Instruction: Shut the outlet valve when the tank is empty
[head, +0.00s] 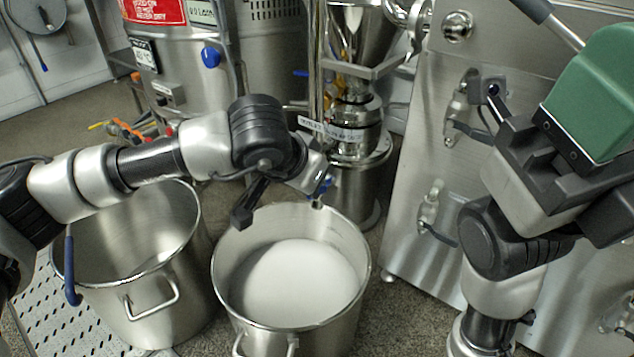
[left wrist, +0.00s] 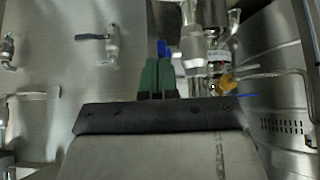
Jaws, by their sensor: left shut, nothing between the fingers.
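In the head view, a valve with a blue handle (head: 325,185) sits low in front of the mill (head: 358,125), above a steel pot (head: 225,285). White liquid (head: 300,275) lies in this pot; I make out no stream falling into it. The steel hopper (head: 362,25) stands above the mill; its inside is not visible. My left gripper reaches in beside the blue handle, largely hidden by its own wrist. In the left wrist view its green fingers (left wrist: 158,78) are shut and empty, with the blue handle (left wrist: 163,48) just beyond their tips. Contact is unclear.
A second steel pot (head: 180,225), apparently empty, stands left of the filled one. A steel cabinet (head: 410,190) with small valves is at right. My right arm stands before it, its green gripper part (head: 595,90) at upper right. A large steel vessel (head: 185,50) stands behind.

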